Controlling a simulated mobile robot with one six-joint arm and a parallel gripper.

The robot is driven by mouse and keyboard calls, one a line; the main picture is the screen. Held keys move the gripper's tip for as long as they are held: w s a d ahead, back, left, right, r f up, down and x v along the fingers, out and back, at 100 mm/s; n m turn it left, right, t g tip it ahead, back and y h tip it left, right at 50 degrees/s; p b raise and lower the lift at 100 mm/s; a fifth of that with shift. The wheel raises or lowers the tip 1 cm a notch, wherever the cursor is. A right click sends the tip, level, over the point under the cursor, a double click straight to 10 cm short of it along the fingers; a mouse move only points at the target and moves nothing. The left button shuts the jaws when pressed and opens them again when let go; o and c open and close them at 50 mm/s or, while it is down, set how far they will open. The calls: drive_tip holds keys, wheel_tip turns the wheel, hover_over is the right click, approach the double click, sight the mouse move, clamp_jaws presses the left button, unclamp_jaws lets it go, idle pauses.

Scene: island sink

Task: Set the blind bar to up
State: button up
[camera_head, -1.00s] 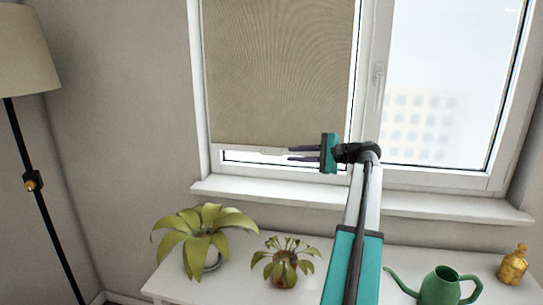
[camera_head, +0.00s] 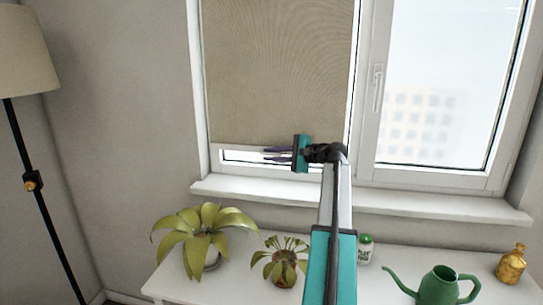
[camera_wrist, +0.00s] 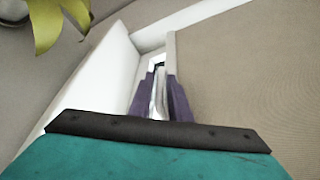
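A beige blind (camera_head: 278,70) covers most of the left window pane. Its white bottom bar (camera_head: 232,148) hangs low, just above the sill, with a narrow strip of glass beneath it. My gripper (camera_head: 276,156) is at the middle of this bar, its dark purple fingers pointing left and apart. In the wrist view my gripper (camera_wrist: 161,90) has a finger on each side of a pale handle-like piece of the bar (camera_wrist: 160,97). I cannot tell whether the fingers touch it. The handle is mostly hidden behind the fingers in the head view.
A white sill (camera_head: 400,201) runs below the window. A white table (camera_head: 225,285) under it holds two potted plants (camera_head: 203,235), a green-capped jar (camera_head: 365,250), a green watering can (camera_head: 440,287) and a gold bottle (camera_head: 511,265). A floor lamp (camera_head: 28,170) stands at left.

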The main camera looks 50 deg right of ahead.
clamp_jaws()
drive_tip(key=shift+r, duration=0.1)
